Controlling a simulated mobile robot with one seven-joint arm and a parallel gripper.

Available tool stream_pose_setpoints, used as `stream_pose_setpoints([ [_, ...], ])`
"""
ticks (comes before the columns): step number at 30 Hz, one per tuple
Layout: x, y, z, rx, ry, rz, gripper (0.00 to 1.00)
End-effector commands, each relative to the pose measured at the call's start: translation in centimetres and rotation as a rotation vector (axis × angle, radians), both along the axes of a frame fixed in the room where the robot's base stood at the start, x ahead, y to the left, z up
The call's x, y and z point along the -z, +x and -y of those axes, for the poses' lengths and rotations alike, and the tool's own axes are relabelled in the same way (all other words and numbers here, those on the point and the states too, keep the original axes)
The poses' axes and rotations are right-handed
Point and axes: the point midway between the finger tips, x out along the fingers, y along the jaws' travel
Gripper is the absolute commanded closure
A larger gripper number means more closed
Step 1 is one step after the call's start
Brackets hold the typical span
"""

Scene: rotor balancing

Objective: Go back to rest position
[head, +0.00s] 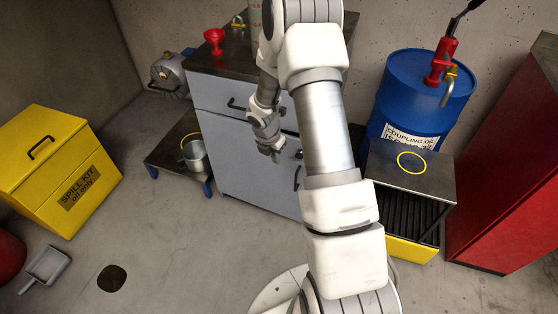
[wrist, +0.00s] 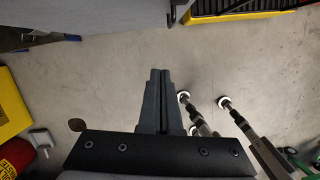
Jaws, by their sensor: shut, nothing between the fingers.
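My gripper (head: 274,154) hangs in front of the grey cabinet in the head view, pointing down. In the wrist view its two dark fingers (wrist: 155,85) are together and hold nothing. The floor shows beyond the fingertips. My white arm runs up the middle of the head view and hides part of the cabinet and worktop.
A grey cabinet (head: 235,135) bears a red funnel (head: 214,38). A low stand (head: 172,155) with a metal jug (head: 194,156) is left of it. A blue drum (head: 415,95), a yellow-based grated unit (head: 410,250) and a red cabinet (head: 515,175) are right. A yellow spill kit (head: 65,170) stands left.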

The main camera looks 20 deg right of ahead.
Motion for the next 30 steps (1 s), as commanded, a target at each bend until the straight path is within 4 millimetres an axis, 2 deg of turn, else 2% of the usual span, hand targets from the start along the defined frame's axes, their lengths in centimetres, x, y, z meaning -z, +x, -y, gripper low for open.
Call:
stream_pose_setpoints([
  [1, -1.6, -0.2, -0.2, 0.000, 0.000, 0.001, 1.00],
  [6, -4.2, -0.6, -0.8, -0.001, 0.000, 0.000, 1.00],
  [10, -5.1, -0.8, -1.0, 0.000, 0.000, -0.001, 1.00],
  [17, -5.5, -0.9, -1.1, 0.001, 0.000, -0.001, 1.00],
  [20, -6.6, -0.9, -1.1, 0.027, -0.002, 0.010, 1.00],
  [23, -9.5, -1.1, -1.2, 0.107, -0.004, 0.044, 1.00],
  [30, -20.4, -3.3, -2.2, 0.470, 0.028, 0.188, 1.00],
])
